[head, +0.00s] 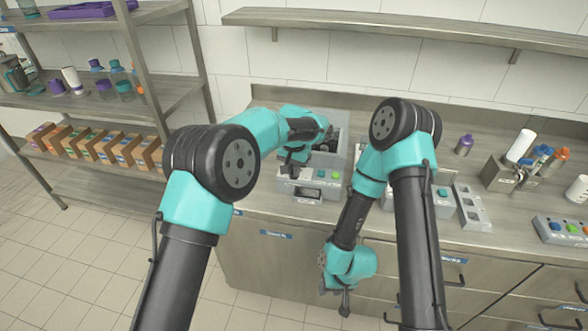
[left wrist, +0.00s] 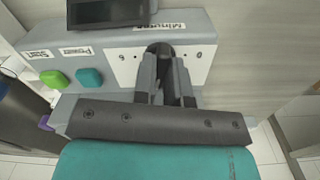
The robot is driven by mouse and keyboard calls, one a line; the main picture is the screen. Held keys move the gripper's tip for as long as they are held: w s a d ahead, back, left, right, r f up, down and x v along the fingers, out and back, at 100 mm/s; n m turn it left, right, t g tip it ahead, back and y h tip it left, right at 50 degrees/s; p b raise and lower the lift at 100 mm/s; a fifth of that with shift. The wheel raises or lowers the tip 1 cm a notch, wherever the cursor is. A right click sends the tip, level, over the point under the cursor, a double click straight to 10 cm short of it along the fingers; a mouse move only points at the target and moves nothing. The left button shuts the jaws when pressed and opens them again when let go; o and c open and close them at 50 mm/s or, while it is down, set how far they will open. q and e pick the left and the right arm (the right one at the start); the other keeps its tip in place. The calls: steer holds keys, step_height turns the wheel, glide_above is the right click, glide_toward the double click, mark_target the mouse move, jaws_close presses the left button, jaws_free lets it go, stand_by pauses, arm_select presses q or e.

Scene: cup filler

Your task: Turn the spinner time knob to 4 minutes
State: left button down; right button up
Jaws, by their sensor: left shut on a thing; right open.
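The spinner (head: 313,191) is a grey box on the counter, with coloured buttons on its front. In the left wrist view its white dial panel (left wrist: 122,66) appears upside down, with a "Minutes" label (left wrist: 160,28) beside it. The dark time knob (left wrist: 158,48) sits on this panel. My left gripper (head: 290,170) is at the spinner's front; in the wrist view its fingers (left wrist: 166,75) are shut on the knob. The knob's pointer and setting are hidden. My right gripper (head: 341,303) is open and empty, hanging low in front of the cabinets.
A green button (left wrist: 52,80) and a teal button (left wrist: 89,77) sit beside the dial panel, close to my left fingers. Another button box (head: 562,230) and a bottle holder (head: 497,174) stand on the counter at the right. A shelf rack (head: 165,90) stands at the left.

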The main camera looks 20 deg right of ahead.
arm_select(q)
steer(key=shift+r+m, duration=0.1)
steer(key=shift+m, duration=1.5)
steer(key=c, duration=1.2)
jaws_free()
steer(key=shift+o, duration=0.2)
step_height(320, 180, up, 17)
steer(key=shift+r, duration=0.15)
